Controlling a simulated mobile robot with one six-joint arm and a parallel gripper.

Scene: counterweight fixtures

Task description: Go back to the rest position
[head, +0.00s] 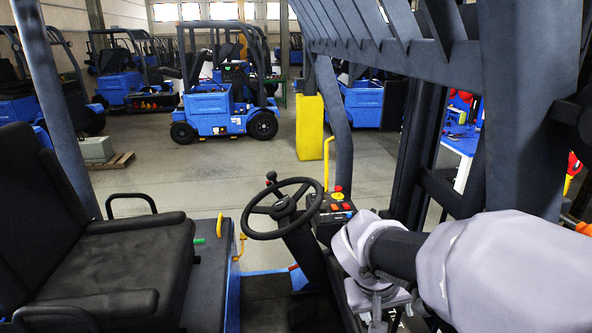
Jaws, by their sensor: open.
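My arm, in a pale fabric cover, enters the head view from the lower right and reaches left to a bent joint beside the control panel (334,212). Below that joint, part of the arm drops toward the bottom edge. My gripper's fingers do not show; they are hidden or below the picture. The black steering wheel (282,209) stands left of my arm, with a visible gap between them. The panel has red, orange and yellow controls and sits close to the arm's bent joint.
A black seat (95,240) fills the left. Yellow-handled levers (240,247) stand beside it. Dark frame posts (522,110) rise close above my arm at right. A yellow post (310,127) and blue forklifts (221,108) stand beyond on open floor.

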